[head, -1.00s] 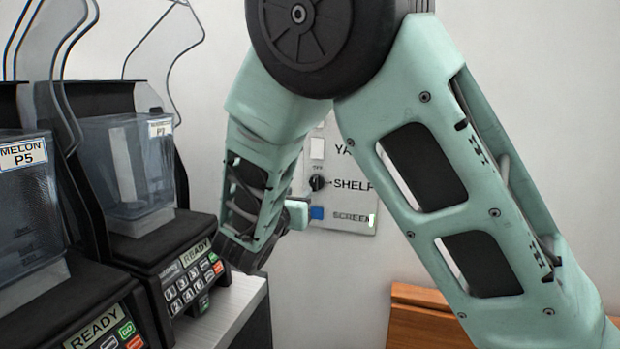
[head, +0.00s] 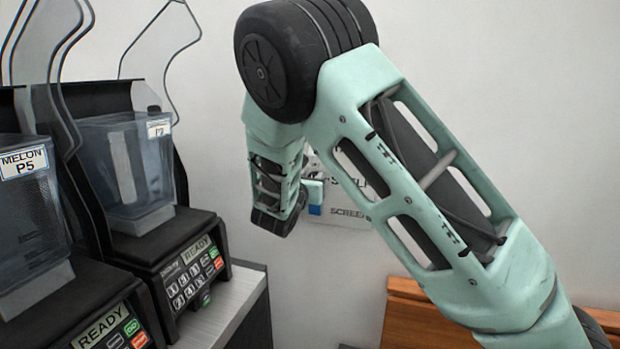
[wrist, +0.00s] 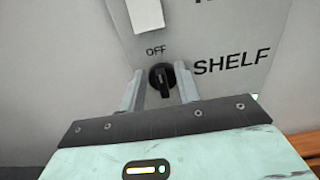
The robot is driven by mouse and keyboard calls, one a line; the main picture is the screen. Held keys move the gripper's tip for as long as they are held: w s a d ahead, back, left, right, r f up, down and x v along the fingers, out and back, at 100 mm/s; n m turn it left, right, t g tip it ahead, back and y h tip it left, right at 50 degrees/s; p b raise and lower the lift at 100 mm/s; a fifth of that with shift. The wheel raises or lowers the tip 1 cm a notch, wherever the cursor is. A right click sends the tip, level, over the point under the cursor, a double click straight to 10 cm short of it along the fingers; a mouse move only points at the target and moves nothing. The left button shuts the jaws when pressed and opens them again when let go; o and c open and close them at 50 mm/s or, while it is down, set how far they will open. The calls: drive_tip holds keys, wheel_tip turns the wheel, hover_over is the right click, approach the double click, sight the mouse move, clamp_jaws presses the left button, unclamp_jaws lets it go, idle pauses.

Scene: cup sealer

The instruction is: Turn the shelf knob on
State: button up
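The shelf knob (wrist: 162,77) is round and black with a raised grip bar, on a grey wall panel (wrist: 225,30). The word OFF is printed above it and SHELF to its right. The bar looks roughly upright in the wrist view. My gripper (wrist: 161,87) is open, with one finger on each side of the knob. I cannot tell whether the fingers touch it. In the head view my arm hides the knob and much of the panel (head: 335,221).
Black dispensers with keypads (head: 190,275) stand on a counter (head: 232,300) at left. A wooden piece (head: 405,310) stands low at right.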

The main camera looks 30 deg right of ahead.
clamp_jaws()
drive_tip(key=shift+f+b, duration=0.1)
drive_tip(key=shift+b, duration=0.35)
drive_tip(key=m+b, duration=0.6)
drive_tip(key=b, duration=0.6)
drive_tip(key=s+f+m+b, duration=0.1)
drive_tip(key=m+b, duration=0.5)
drive_tip(key=b, duration=0.6)
drive_tip(key=d+f+m+b, duration=0.1)
drive_tip(key=m+b, duration=0.4)
drive_tip(key=b, duration=0.7)
drive_tip(key=shift+s+m+b, duration=0.2)
drive_tip(key=shift+m+b, duration=0.15)
drive_tip(key=shift+m, duration=0.05)
drive_tip(key=shift+r+b, duration=0.1)
drive_tip(key=shift+b, duration=0.2)
unclamp_jaws()
drive_tip(key=shift+r, duration=0.1)
